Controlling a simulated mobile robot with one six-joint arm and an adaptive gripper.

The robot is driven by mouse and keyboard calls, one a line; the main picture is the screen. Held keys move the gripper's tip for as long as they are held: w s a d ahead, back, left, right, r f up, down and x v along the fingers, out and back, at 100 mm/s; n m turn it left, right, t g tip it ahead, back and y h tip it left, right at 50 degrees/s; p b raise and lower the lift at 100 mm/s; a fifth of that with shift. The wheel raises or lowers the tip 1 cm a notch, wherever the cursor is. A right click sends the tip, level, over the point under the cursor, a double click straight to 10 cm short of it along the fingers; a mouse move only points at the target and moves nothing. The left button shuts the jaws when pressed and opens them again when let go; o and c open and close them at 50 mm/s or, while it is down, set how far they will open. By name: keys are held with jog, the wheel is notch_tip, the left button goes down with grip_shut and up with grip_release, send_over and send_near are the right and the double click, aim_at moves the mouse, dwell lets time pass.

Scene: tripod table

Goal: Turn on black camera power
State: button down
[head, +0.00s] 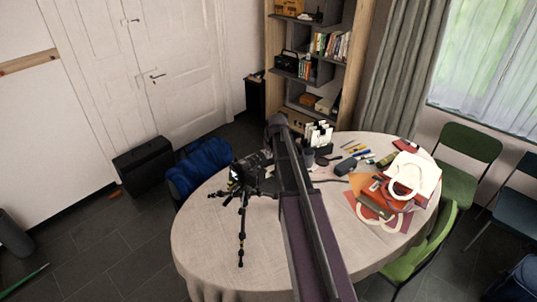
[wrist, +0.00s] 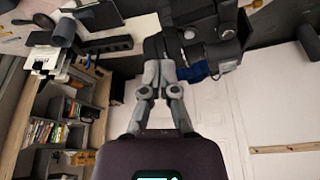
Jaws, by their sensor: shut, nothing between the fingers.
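The black camera (head: 251,172) stands on a small black tripod (head: 242,225) on the left part of the round table. In the wrist view, which is upside down, the camera (wrist: 207,38) fills the top, right of centre. Dials or round knobs show on its body. My gripper (wrist: 163,45) is shut and empty, with its fingertips close to the left end of the camera body. I cannot tell whether they touch it. The power switch cannot be made out. In the head view my arm covers the area just right of the camera.
The table (head: 205,245) holds a white-handled bag (head: 405,175), pens, a dark case (head: 345,166) and a black organizer (head: 318,147) on its right side. A blue-draped chair (head: 198,167) stands behind the camera. Green chairs (head: 467,150) stand at right.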

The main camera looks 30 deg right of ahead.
jog(key=shift+p+v, duration=1.75)
jog(key=shift+v, duration=0.4)
jog(key=shift+a, duration=0.1)
jog(key=s+a+f+g+b, duration=0.3)
jog(key=s+a+f+b, duration=1.4)
jog(key=s+a, duration=0.4)
jog(key=shift+a+f+g+b, duration=0.35)
jog(key=shift+f+g, duration=0.05)
jog(key=shift+f, duration=0.45)
jog(key=shift+a, duration=0.1)
